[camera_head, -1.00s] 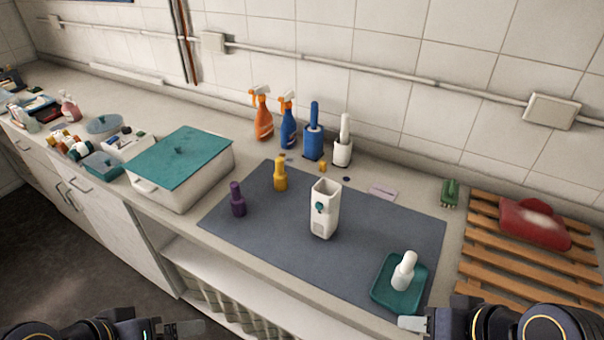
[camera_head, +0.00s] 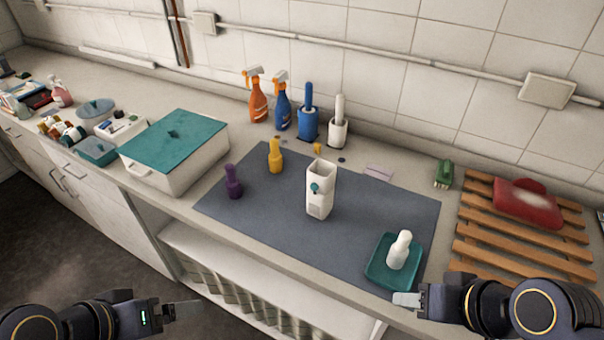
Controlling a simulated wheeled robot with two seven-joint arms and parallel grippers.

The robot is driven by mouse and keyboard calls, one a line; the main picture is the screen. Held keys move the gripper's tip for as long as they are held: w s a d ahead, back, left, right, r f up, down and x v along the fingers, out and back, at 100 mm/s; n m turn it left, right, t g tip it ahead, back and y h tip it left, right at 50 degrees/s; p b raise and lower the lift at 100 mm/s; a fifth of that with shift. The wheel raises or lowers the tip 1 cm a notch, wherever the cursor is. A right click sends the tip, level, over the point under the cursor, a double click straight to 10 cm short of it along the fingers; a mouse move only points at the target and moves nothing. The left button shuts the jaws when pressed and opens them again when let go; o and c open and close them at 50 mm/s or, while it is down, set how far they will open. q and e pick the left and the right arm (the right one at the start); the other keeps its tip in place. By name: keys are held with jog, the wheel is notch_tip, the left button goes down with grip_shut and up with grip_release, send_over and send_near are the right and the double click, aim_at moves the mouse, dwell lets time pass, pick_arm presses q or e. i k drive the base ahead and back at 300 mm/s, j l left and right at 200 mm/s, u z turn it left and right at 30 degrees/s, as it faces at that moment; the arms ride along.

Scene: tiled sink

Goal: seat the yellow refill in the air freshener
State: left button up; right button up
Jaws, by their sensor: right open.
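The yellow refill (camera_head: 275,157) stands upright on the grey mat, near its back left part. The air freshener (camera_head: 320,190) is a white upright housing with an open top and a teal button, near the middle of the mat. My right gripper (camera_head: 405,300) is open and empty at the counter's front edge, just in front of the teal tray. My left gripper (camera_head: 185,308) is in front of the counter at the lower left, away from all objects; its finger opening cannot be made out.
A purple refill (camera_head: 233,182) stands left of the yellow one. A lidded white box (camera_head: 170,180) is on the left, a wooden rack (camera_head: 470,247) on the right. Spray bottles (camera_head: 257,98) stand behind.

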aim_at(320, 203)
jog(key=j+z, duration=0.1)
jog(key=z, duration=0.4)
jog(key=j+z, duration=0.15)
jog(key=z, duration=0.35)
jog(key=j+z, duration=0.1)
jog(key=z, duration=0.4)
jog(key=j+z, duration=0.3)
jog(key=k+j+z, duration=0.25)
jog(key=j, duration=0.25)
jog(key=j+z, duration=0.3)
jog(key=j, duration=0.45)
jog(key=k+j, duration=0.1)
jog(key=j, duration=0.2)
